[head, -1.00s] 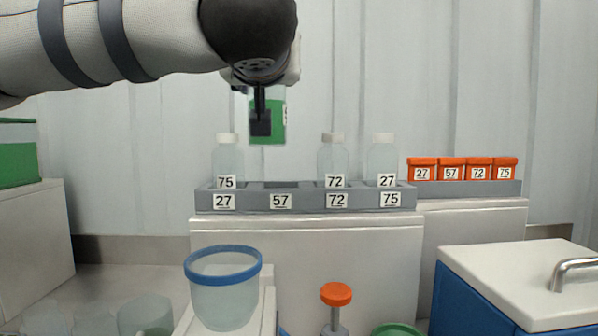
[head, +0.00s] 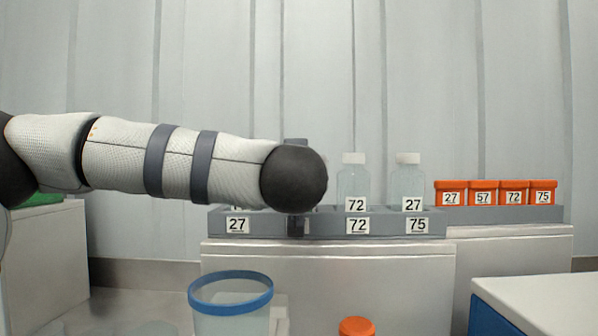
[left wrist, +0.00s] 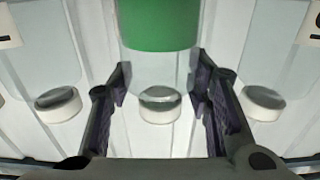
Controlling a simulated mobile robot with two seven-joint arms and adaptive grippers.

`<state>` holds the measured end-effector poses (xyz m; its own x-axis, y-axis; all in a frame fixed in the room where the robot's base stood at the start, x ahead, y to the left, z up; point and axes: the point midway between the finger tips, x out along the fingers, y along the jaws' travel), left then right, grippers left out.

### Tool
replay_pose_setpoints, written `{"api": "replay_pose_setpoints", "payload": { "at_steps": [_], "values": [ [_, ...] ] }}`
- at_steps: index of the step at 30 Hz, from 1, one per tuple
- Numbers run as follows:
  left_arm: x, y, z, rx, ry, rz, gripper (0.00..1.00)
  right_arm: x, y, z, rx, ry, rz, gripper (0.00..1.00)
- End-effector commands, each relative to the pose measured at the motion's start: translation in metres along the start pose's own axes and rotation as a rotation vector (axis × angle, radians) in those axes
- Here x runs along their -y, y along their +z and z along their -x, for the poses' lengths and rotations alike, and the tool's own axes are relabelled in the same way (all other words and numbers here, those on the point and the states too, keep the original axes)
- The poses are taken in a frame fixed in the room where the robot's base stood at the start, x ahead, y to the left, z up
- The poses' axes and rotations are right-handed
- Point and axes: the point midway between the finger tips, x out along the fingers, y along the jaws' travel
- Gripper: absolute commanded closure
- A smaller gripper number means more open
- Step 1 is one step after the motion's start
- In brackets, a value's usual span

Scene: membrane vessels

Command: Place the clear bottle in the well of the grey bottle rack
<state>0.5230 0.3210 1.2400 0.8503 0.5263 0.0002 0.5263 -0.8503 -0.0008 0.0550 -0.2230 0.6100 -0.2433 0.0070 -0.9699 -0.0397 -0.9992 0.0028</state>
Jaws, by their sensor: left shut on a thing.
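My left gripper (left wrist: 160,88) is shut on a clear bottle (left wrist: 160,62) with a white cap and a green band or filling. In the left wrist view the bottle stands between two capped clear bottles, apart from both. In the head view my arm's black joint hides the gripper and the held bottle. The grey bottle rack (head: 385,228) stands on a light block, with plates 27, 72 and 75 showing. The black joint covers the stretch between plates 27 and 72, so whether the bottle is seated in a well cannot be told. My right gripper is not in view.
Clear bottles labelled 72 (head: 353,185) and 27 (head: 408,183) stand in the rack to the right of my arm. Several orange boxes (head: 497,192) sit further right. A blue-rimmed vessel (head: 231,300) and an orange knob (head: 356,326) are in front, below the rack.

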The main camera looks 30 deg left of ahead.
Motion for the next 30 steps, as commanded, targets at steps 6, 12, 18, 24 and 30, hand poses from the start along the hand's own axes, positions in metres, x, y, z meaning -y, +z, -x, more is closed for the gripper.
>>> {"api": "replay_pose_setpoints", "payload": {
  "at_steps": [6,12,18,24,30],
  "values": [
    [0.0,0.0,0.001,-0.001,0.001,0.0,0.35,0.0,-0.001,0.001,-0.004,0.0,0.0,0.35],
    [0.0,0.0,0.0,-0.001,0.001,0.0,0.35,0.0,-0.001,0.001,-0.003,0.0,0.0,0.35],
    [0.001,-0.01,0.031,-0.011,0.005,0.002,0.35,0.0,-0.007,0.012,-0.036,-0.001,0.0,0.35],
    [0.002,-0.013,0.088,-0.018,0.004,0.004,0.35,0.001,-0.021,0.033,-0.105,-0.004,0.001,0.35],
    [0.001,-0.006,0.118,-0.006,0.002,0.001,0.35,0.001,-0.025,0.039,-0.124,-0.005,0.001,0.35]
  ]
}}
